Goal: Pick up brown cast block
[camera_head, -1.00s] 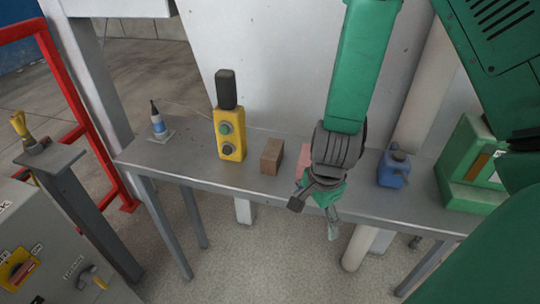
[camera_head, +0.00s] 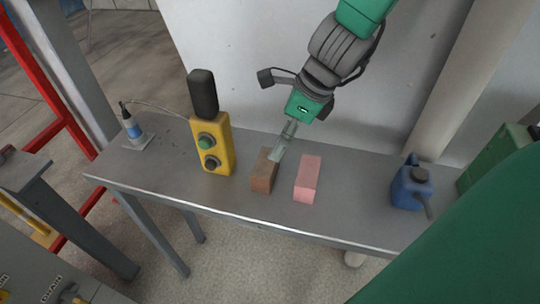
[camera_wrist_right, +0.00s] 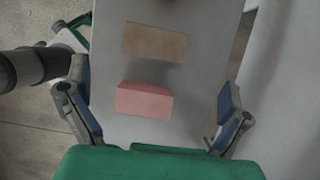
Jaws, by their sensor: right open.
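The brown cast block (camera_head: 263,172) stands on the grey metal table, between the yellow button box and a pink block (camera_head: 308,178). My right gripper (camera_head: 283,142) is above the table at the brown block, its finger partly overlapping the block's top right edge in the head view. In the right wrist view its two fingers (camera_wrist_right: 155,108) are spread wide and nothing is held. There the pink block (camera_wrist_right: 144,100) shows between the fingers, and the brown block (camera_wrist_right: 154,42) lies farther up the picture. I cannot tell whether a finger touches the brown block. My left gripper is not in view.
The yellow button box (camera_head: 212,145) with a black top stands close left of the brown block. A small blue and white bottle (camera_head: 131,125) is at the table's left end. The table (camera_head: 360,205) is bare between pink block and can.

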